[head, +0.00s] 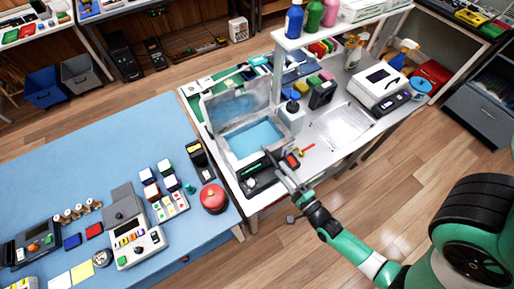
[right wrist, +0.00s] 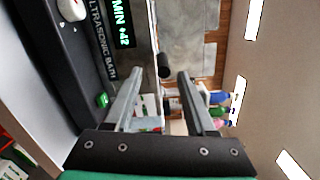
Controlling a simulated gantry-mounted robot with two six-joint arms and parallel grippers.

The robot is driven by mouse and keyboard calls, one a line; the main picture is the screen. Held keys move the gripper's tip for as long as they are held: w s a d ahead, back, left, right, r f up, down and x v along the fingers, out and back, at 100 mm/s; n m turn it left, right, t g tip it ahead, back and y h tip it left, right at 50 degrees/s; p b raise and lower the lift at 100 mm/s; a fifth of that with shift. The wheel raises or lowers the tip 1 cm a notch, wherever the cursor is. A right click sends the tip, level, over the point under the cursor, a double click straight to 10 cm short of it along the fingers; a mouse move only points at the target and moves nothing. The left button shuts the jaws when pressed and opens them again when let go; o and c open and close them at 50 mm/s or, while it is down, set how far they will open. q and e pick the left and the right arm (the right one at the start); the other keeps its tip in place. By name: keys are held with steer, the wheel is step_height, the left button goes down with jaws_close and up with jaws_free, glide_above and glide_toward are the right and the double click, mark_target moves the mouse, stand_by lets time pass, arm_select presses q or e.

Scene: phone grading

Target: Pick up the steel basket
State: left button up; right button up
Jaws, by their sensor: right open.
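The ultrasonic bath (head: 222,112) stands on the white bench with its lid raised and blue liquid inside. It fills the left of the right wrist view (right wrist: 75,60), where its lettered front panel shows. I cannot clearly make out the steel basket; a basket in the bath would be partly hidden by my gripper and the rim. My right gripper (head: 271,158) is open at the front edge of the bath. In the right wrist view, a short dark rod end (right wrist: 164,66), perhaps a handle, shows between the open fingertips, with no grip on it. My left gripper is out of view.
A shiny metal tray (head: 342,124) lies right of the bath. A white bottle (head: 292,115) stands beside the bath, and a small red-topped item (head: 292,161) is close to my gripper. A blue table (head: 85,160) with devices is at left.

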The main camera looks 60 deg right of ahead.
mark_target(267, 153)
steer(key=shift+r+x, duration=0.1)
steer(key=shift+x, duration=1.4)
steer(key=shift+r+x, duration=0.15)
steer(key=shift+x, duration=1.4)
jaws_close()
